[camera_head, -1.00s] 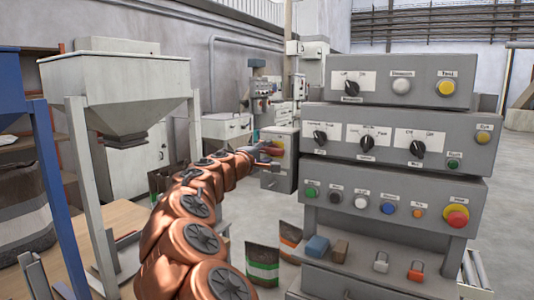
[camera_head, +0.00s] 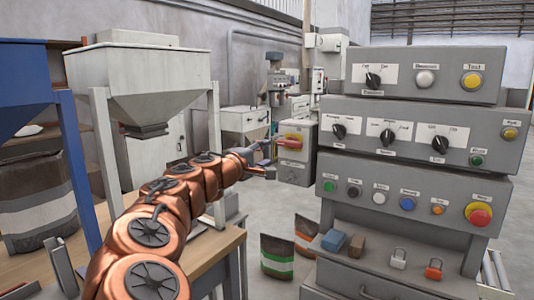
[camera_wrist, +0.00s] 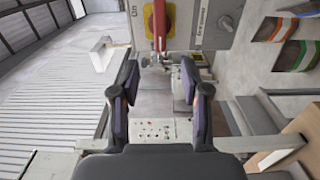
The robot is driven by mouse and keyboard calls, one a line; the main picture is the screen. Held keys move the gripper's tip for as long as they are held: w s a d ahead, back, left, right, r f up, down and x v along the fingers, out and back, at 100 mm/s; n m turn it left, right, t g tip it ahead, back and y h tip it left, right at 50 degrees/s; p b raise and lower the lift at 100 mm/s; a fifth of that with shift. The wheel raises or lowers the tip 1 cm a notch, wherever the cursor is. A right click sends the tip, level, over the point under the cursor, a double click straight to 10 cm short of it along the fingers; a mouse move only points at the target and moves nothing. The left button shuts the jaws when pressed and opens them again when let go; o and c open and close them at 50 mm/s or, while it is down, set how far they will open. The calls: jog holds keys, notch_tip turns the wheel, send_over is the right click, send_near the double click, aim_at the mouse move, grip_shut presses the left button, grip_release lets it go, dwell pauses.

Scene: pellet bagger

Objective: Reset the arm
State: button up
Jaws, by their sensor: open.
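My copper-coloured arm (camera_head: 165,215) reaches from the bottom of the head view toward the middle. My gripper (camera_head: 262,158) is at its far end, just left of a grey switch box (camera_head: 297,165) with a red handle (camera_head: 290,143) on a yellow plate. In the wrist view my gripper (camera_wrist: 158,90) has its two dark fingers wide apart with nothing between them. The red handle (camera_wrist: 159,20) shows beyond the fingertips at the top of that view, apart from them.
A stacked control panel (camera_head: 415,140) with knobs and buttons stands on the right. A blue block (camera_head: 333,241), a brown block (camera_head: 357,246) and padlocks (camera_head: 398,258) lie on its ledge. A hopper (camera_head: 140,85) and a wooden table (camera_head: 205,252) are on the left. Bags (camera_head: 277,257) stand on the floor.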

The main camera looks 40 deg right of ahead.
jog(key=shift+s, duration=0.1)
dwell(0.5)
jog(key=s+a+f+m+g+y, duration=0.2)
jog(key=s+a+f+m+y, duration=0.15)
jog(key=s+f, duration=0.5)
jog(key=s+a+f+m+g+y, duration=0.2)
jog(key=s+a+f+m+y, duration=0.15)
jog(key=s+f, duration=0.5)
jog(key=s+a+f+n+g+y, duration=0.2)
jog(key=s+a+f+y, duration=0.4)
jog(key=s+a, duration=0.5)
jog(key=s+a+f+n+g+y, duration=0.2)
jog(key=s+a+f+y, duration=0.2)
jog(key=s+a+f, duration=0.7)
jog(key=w+a+r+p, duration=0.1)
jog(key=r+p, duration=0.8)
jog(key=r, duration=0.2)
jog(key=w+a+r+t+p, duration=0.1)
jog(key=w+r+p, duration=0.1)
jog(key=r+p, duration=0.8)
notch_tip(320, 180, up, 2)
jog(key=shift+w+r+m, duration=0.1)
jog(key=shift+w+m, duration=0.05)
jog(key=shift+m, duration=0.15)
jog(key=shift+a, duration=0.1)
